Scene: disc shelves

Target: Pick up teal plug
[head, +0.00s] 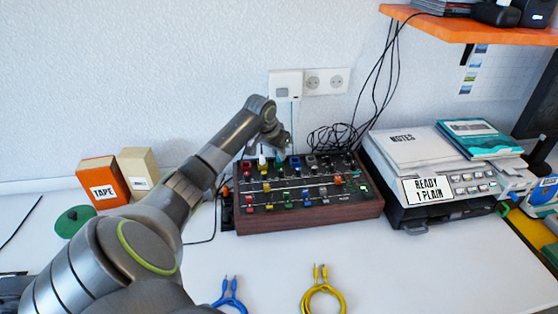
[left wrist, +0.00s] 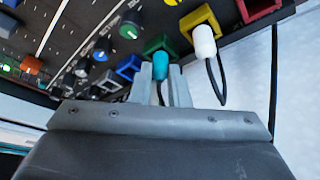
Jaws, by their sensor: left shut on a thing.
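The teal plug (left wrist: 160,66) shows in the left wrist view, between the two fingers of my left gripper (left wrist: 160,78). The gripper is shut on it. The plug is at a green-framed socket (left wrist: 158,44) on the mixer-like panel (head: 310,214); I cannot tell whether its tip is inside the socket. In the head view my left gripper (head: 284,143) is over the panel's back edge, and the plug is hard to make out there. A white plug (left wrist: 204,40) with a black cable sits beside it at a yellow-framed socket. My right gripper is not in view.
Black cables (head: 335,138) tangle behind the panel. A grey machine (head: 430,205) with notes stands to the right, under an orange shelf (head: 480,30). An orange tape box (head: 103,182) stands at left. Blue (head: 229,297) and yellow (head: 322,292) cables lie in front.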

